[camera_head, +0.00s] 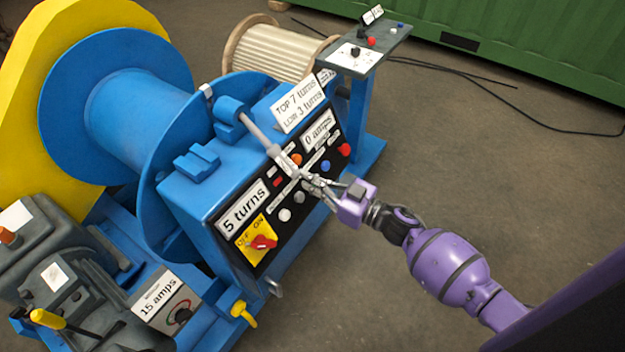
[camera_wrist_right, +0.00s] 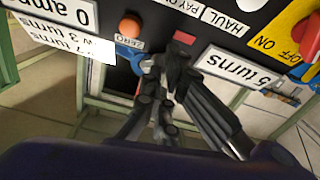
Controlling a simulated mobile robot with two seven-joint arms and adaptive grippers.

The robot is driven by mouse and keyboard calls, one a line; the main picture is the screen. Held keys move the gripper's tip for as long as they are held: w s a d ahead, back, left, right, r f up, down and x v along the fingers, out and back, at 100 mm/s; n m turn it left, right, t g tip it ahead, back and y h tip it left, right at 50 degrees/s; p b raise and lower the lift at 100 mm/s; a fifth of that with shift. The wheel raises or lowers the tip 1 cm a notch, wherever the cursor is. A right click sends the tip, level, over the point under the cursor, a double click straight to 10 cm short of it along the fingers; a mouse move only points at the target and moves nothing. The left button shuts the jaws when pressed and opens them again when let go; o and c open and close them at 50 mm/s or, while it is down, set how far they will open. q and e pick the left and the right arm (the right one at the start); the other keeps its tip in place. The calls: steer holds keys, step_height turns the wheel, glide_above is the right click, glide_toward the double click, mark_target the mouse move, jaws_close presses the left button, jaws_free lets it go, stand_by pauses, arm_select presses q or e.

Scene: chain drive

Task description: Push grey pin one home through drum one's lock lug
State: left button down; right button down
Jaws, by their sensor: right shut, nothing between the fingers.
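The grey pin (camera_head: 262,136) is a light rod that slants across the top of the blue control box. Its upper end meets the blue lock lug (camera_head: 230,108) beside the flange of the blue drum (camera_head: 130,110). Much of the rod shows outside the lug, and a crosspiece is at its lower end. My right gripper (camera_head: 301,176) is shut and empty, with its fingertips close to that lower end; I cannot tell whether they touch. In the right wrist view the shut dark fingers (camera_wrist_right: 175,65) are in front of the panel, and I cannot make out the pin. My left gripper is not in view.
The black control panel (camera_head: 297,208) with buttons and labels lies just behind my right gripper. A red switch (camera_head: 262,242) is at its lower left. A small console (camera_head: 370,50) on a blue post stands behind.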

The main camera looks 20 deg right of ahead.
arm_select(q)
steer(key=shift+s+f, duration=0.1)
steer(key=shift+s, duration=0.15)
arm_select(e)
steer(key=shift+w+a, duration=0.15)
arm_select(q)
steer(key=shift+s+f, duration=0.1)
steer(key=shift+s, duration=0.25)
arm_select(e)
steer(key=shift+w+a, duration=0.2)
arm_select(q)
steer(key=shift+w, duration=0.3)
arm_select(e)
steer(key=shift+w+a, duration=0.3)
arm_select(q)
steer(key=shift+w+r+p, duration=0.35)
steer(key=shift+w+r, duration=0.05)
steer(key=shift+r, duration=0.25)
arm_select(e)
steer(key=v, duration=1.4)
steer(key=shift+s+d, duration=0.2)
